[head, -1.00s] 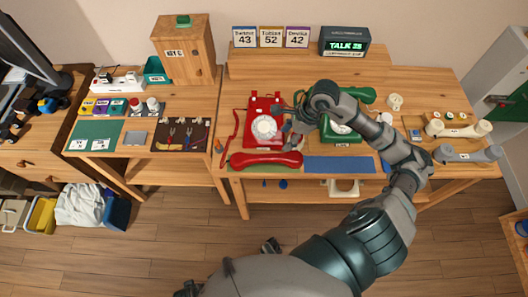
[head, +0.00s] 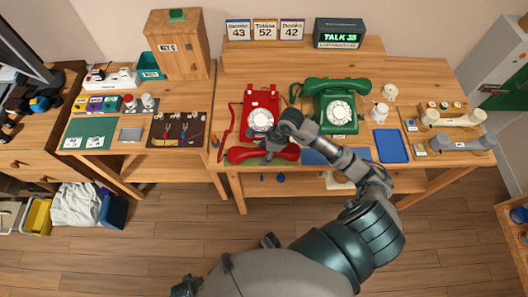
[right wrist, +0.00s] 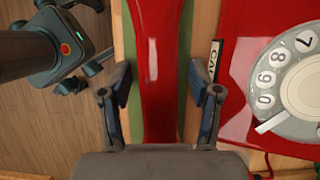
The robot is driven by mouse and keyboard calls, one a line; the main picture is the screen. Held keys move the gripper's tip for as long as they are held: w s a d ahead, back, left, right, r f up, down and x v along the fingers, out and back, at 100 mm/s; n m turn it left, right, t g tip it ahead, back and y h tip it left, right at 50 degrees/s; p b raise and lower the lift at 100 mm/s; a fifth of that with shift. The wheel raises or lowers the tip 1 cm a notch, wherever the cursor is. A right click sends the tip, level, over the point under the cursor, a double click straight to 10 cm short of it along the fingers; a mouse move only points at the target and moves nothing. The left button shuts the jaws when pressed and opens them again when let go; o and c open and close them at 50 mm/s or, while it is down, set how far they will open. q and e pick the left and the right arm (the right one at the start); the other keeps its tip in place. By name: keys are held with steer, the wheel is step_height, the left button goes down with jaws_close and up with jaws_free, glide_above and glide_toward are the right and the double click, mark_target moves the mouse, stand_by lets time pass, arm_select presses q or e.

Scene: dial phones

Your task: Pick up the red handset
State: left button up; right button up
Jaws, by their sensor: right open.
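The red handset (head: 240,155) lies crosswise near the front edge of the table, in front of the red dial phone (head: 262,112). In the right wrist view the handset (right wrist: 158,60) runs up the picture between the two fingers. My right gripper (head: 274,149) is over the handset's middle and hides part of it in the head view. Its fingers (right wrist: 159,85) are open, one on each side of the handset, with gaps between. The red phone's body and dial (right wrist: 300,80) show to the right in that view.
A green phone (head: 338,117) with its handset on it stands right of the red one. A blue mat (head: 391,146), a white jar (head: 379,113), and cream (head: 452,118) and grey (head: 462,144) handsets are further right. A cord (head: 227,125) lies left of the red phone.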

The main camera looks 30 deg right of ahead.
steer(key=shift+a, duration=0.15)
steer(key=c, duration=1.1)
steer(key=shift+d, duration=0.3)
jaws_close()
steer(key=shift+r, duration=0.15)
